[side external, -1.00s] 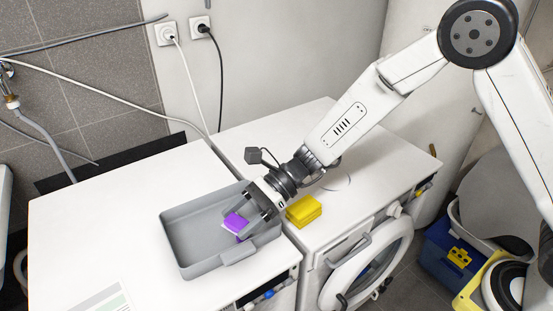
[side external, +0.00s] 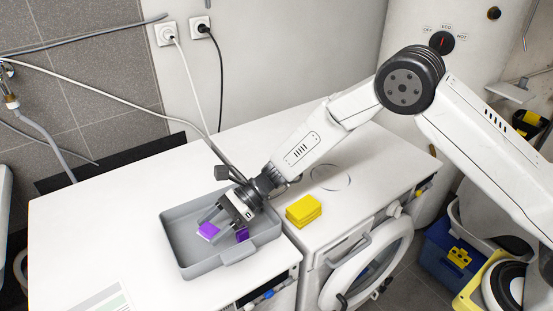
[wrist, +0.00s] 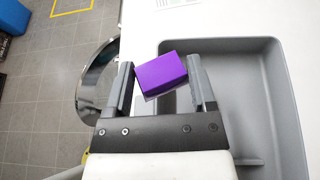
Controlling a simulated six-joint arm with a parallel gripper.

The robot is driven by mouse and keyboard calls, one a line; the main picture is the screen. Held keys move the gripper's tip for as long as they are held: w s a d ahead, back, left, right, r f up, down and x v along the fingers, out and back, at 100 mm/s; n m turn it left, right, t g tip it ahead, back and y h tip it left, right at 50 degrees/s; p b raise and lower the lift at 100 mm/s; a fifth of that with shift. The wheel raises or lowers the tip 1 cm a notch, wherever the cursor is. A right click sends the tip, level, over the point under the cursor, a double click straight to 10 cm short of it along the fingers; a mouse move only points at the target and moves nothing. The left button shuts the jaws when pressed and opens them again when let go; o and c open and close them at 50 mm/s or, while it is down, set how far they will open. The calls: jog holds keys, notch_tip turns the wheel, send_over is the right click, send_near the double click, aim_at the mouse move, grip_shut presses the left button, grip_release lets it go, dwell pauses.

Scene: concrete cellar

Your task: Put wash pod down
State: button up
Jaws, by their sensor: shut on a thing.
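A purple wash pod (side external: 207,231) with a pale underside is held between the fingertips of my gripper (side external: 214,229), above the grey tray (side external: 173,236). In the wrist view the pod (wrist: 161,73) sits slightly tilted between the two fingers of my gripper (wrist: 161,84). The tray stands on the left white machine top and also shows at the right of the wrist view (wrist: 294,112). Whether the held pod touches the tray floor cannot be told.
A yellow block (side external: 303,211) lies on the right white machine (side external: 245,137), close to the tray's right side. The round door (side external: 366,268) below stands open. Free room lies left of the tray. Cables run along the wall behind.

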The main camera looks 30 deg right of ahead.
jog(key=shift+w+a+f, duration=0.15)
jog(key=shift+w+f, duration=0.1)
jog(key=shift+f, duration=1.55)
jog(key=shift+f, duration=0.6)
jog(key=o, duration=1.1)
jog(key=shift+o, duration=0.2)
jog(key=shift+r, duration=0.2)
jog(key=shift+r, duration=0.5)
jog(key=v, duration=1.2)
